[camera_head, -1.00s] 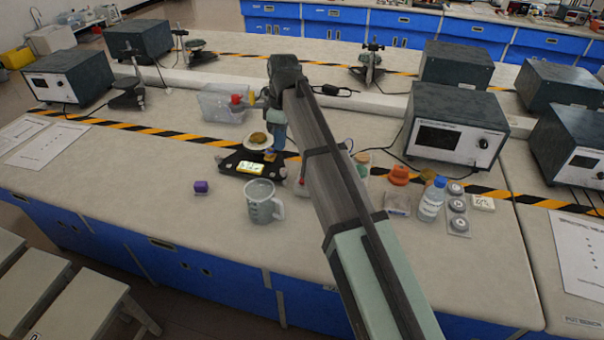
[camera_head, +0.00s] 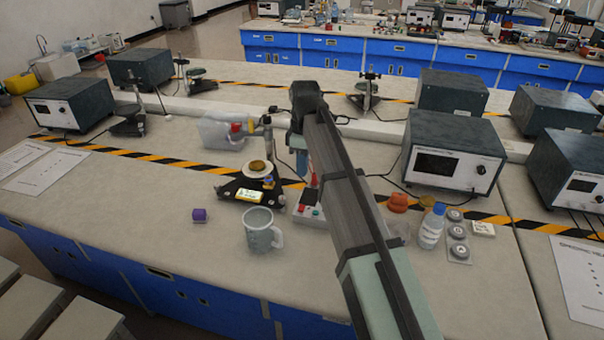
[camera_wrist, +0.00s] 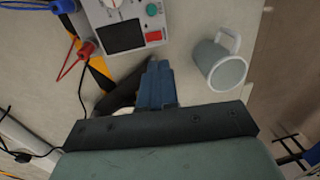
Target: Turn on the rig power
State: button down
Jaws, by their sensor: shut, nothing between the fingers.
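The rig's power unit is a pale grey box (camera_head: 302,215) at mid-table, partly hidden by my arm in the head view. In the wrist view the unit (camera_wrist: 137,22) is at the top, cut by the frame edge. It shows a dark display (camera_wrist: 119,37), a white dial, a green button (camera_wrist: 151,9) and a red switch (camera_wrist: 154,36). Whether the switch is on cannot be told. My gripper (camera_head: 303,166), with blue fingers, is above the bench by the unit. In the wrist view my gripper (camera_wrist: 155,70) is shut, empty, and apart from the red switch.
A beaker (camera_head: 260,232) stands left of the unit; it also shows in the wrist view (camera_wrist: 220,65). A black stand (camera_head: 238,190) with a lit display is close by. Red and blue leads (camera_wrist: 85,48) lie beside the unit. A bottle (camera_head: 431,228) stands right. The front-left bench is mostly clear.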

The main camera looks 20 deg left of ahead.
aim_at(301, 209)
jog(key=f, duration=0.4)
jog(key=s+f, duration=0.1)
jog(key=f, duration=0.7)
jog(key=shift+s, duration=0.25)
jog(key=shift+f, duration=0.1)
jog(key=shift+s+f, duration=0.15)
jog(key=shift+s, duration=0.1)
jog(key=shift+w, duration=0.3)
jog(key=shift+w, duration=0.7)
jog(key=shift+r+t, duration=0.3)
notch_tip(301, 209, up, 14)
jog(key=w, duration=0.1)
jog(key=shift+w+f, duration=0.15)
jog(key=shift+w, duration=0.15)
